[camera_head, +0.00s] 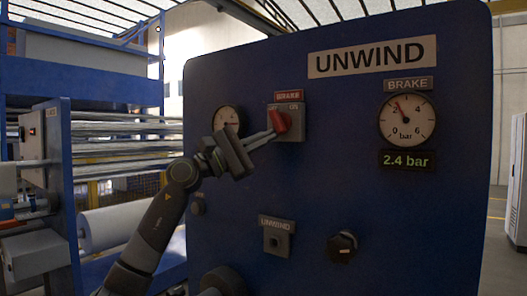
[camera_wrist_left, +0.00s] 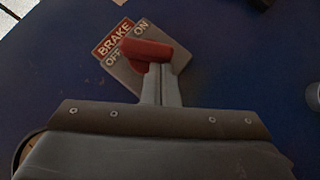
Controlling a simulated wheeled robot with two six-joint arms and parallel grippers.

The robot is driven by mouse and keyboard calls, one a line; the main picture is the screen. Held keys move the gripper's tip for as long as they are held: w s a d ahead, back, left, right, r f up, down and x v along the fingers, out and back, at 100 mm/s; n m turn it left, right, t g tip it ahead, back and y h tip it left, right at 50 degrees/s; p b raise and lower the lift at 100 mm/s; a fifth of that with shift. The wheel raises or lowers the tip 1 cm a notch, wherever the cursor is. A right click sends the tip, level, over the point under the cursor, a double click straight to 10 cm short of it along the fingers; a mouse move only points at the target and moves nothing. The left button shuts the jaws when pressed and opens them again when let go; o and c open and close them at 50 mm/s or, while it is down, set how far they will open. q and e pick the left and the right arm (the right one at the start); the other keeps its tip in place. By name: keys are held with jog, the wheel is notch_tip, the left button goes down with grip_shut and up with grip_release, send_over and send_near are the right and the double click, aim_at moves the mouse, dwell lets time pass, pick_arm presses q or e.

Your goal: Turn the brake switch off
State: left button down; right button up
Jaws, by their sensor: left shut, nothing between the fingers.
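The brake switch is a red handle (camera_head: 279,121) on a grey plate (camera_head: 291,127), under a red BRAKE label (camera_head: 288,96) on the blue panel. In the left wrist view the red handle (camera_wrist_left: 146,50) sits over the plate (camera_wrist_left: 172,66) with OFF and ON marks; the handle's end lies toward the ON side. My left gripper (camera_head: 272,132) is shut and empty, its fingertips at the handle's lower left side. In the left wrist view the fingertips (camera_wrist_left: 161,70) meet or nearly meet the handle; I cannot tell if they touch. My right gripper is not in view.
Rollers (camera_head: 105,226) stand at the left.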

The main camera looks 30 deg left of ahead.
pick_arm(q)
jog(key=shift+d+f+n+t+b, duration=0.15)
jog(key=shift+d+n+t+b, duration=0.25)
jog(key=shift+n+t+b, duration=0.15)
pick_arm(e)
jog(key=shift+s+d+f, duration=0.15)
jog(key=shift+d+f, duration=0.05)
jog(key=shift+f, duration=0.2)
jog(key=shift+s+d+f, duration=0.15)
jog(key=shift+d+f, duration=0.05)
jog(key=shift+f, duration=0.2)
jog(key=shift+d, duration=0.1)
pick_arm(q)
jog(key=shift+s, duration=0.1)
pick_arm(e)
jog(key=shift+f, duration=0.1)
